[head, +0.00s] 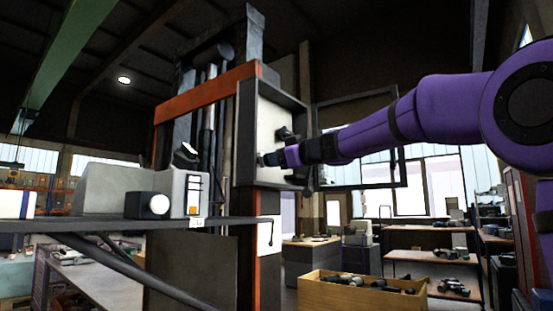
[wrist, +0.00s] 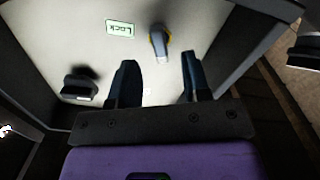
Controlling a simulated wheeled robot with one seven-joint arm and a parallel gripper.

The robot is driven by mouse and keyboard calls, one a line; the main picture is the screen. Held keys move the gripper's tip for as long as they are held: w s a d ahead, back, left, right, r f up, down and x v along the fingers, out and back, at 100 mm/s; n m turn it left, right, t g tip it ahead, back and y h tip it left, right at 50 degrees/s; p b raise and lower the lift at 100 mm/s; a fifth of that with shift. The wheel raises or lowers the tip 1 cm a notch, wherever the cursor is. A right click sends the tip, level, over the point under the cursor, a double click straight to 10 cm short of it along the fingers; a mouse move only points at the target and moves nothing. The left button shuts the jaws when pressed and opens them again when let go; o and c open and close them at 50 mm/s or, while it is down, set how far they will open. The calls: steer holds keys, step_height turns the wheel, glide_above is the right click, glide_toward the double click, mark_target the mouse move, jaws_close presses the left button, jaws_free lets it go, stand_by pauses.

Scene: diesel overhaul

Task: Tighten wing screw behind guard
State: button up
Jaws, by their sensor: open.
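An open-fronted grey box (head: 258,105) with a pale back panel is mounted on the tall machine. In the wrist view, a grey lever-like piece with a yellow ring (wrist: 160,43) sits on the panel beside a green-white "Lock" label (wrist: 121,27). A black winged knob (wrist: 80,86) sits to the left. I cannot tell for sure which of the two is the wing screw. My gripper (wrist: 157,75) is open and empty, with the ringed piece just beyond the gap between its fingers. In the head view my gripper (head: 268,159) reaches into the box's lower part.
A dark hinged frame (head: 401,165), seemingly the guard, stands swung open to the right, behind my arm. The box's side wall (wrist: 243,45) is close to the right of my fingers. A shelf (head: 120,226) with grey units stands left; a wooden crate (head: 340,297) stands below.

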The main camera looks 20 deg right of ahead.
steer(key=shift+w, duration=0.1)
steer(key=shift+x, duration=1.95)
jaws_close()
steer(key=shift+m, duration=2.5)
steer(key=m, duration=0.4)
steer(key=shift+m, duration=0.4)
